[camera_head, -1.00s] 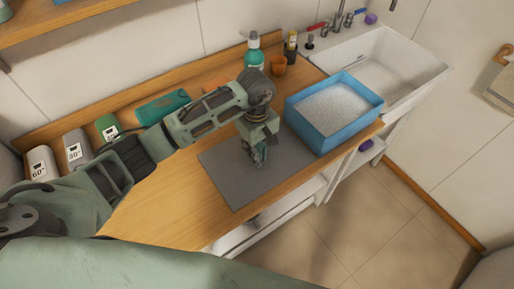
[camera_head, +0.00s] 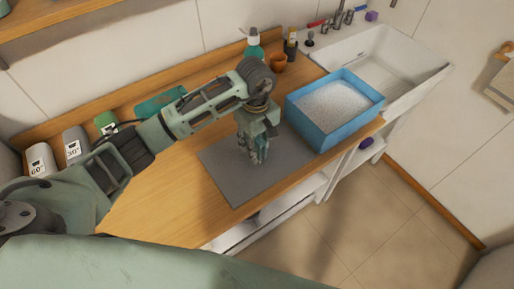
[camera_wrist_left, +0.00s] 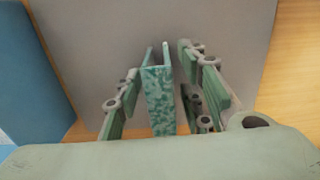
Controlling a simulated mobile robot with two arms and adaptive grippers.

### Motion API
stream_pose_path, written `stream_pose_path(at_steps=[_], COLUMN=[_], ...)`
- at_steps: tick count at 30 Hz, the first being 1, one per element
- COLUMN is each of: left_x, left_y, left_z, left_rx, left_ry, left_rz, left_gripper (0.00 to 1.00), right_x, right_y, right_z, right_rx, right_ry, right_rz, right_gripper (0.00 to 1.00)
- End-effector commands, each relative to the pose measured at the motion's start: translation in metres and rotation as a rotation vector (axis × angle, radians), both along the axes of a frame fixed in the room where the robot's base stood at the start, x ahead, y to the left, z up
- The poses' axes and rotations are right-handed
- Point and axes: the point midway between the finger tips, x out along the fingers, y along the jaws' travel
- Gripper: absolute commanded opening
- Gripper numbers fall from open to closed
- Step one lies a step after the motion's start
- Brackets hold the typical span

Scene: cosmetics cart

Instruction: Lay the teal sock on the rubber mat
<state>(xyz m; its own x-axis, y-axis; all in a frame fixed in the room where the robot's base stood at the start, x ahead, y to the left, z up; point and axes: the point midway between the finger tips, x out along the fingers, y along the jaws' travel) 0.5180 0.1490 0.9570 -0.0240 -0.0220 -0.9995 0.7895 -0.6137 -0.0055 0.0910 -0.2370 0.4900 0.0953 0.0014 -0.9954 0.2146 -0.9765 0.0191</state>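The teal sock (camera_wrist_left: 158,100) is a mottled teal folded strip standing on edge between my left gripper's fingers in the left wrist view. My left gripper (camera_head: 254,157) is low over the grey rubber mat (camera_head: 231,184) in the head view. Its fingers (camera_wrist_left: 163,80) stand apart, with gaps visible on both sides of the sock. The sock's lower edge appears to be at or just above the mat; exact contact is hard to tell. In the head view the fingers mostly hide the sock. My right gripper is not in view.
A blue tub (camera_head: 334,133) with white foamy contents stands right of the mat, by the white sink (camera_head: 385,62). A teal bottle (camera_head: 254,48) and an orange cup (camera_head: 278,63) stand behind. Labelled containers (camera_head: 73,143) line the back left. The front counter edge is close to the mat.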

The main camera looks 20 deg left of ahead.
Motion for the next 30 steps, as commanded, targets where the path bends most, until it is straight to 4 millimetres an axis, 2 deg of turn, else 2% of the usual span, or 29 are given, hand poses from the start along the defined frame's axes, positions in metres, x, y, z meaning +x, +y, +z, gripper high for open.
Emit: stream_pose_path(at_steps=[1,9,15,21,30], left_x=[0.002,0.003,0.003,0.002,0.002], left_y=[0.001,0.002,0.002,0.002,0.002], left_z=[0.007,0.066,0.094,0.103,0.103], left_rx=[0.002,0.001,0.002,0.001,0.001], left_ry=[-0.007,-0.006,-0.003,0.0,0.001], left_rz=[-0.004,-0.003,-0.002,-0.001,-0.001], left_gripper=[0.36,0.36,0.36,0.36,0.36], right_x=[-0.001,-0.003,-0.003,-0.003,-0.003], right_y=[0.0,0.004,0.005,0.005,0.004], right_z=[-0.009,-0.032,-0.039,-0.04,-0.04], right_rx=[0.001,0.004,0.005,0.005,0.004], right_ry=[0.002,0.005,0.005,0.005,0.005], right_rz=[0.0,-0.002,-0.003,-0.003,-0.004], right_gripper=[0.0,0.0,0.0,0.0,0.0])
